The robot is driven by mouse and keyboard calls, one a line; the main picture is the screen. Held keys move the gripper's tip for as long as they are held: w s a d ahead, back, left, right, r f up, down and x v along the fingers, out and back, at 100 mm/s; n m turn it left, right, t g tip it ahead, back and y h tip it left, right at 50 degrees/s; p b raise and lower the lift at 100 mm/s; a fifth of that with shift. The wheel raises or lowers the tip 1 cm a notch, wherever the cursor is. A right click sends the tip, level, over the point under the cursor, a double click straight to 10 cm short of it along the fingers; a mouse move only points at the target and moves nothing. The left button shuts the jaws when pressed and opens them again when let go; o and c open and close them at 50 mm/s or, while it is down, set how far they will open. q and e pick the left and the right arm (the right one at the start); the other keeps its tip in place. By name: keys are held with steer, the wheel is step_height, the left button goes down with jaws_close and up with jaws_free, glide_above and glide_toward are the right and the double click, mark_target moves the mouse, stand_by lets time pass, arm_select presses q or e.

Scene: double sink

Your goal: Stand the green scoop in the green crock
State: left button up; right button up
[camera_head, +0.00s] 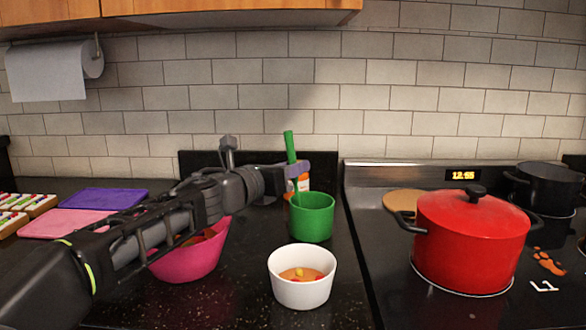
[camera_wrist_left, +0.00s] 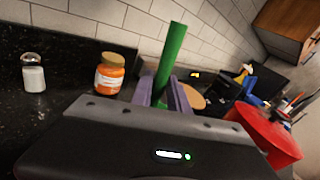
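The green scoop (camera_head: 291,148) has its handle pointing up and leaning slightly left, with its lower end down inside the green crock (camera_head: 312,222). The crock stands upright on the dark counter; its wall hides the scoop's lower end. My left gripper (camera_head: 300,169) is above the crock, its purple fingers closed around the scoop's handle. In the left wrist view the handle (camera_wrist_left: 171,55) rises between the fingers (camera_wrist_left: 168,88). Whether the scoop touches the crock's bottom is hidden. My right gripper is not in view.
A pink bowl (camera_head: 190,262) stands partly behind my left arm. A white bowl (camera_head: 302,290) with food is in front of the crock. An orange jar (camera_wrist_left: 109,75) and a salt shaker (camera_wrist_left: 33,74) stand behind. A red pot (camera_head: 470,245) is on the stove at right.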

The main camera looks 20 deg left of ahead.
arm_select(q)
steer(key=o, duration=0.4)
steer(key=shift+v, duration=3.9)
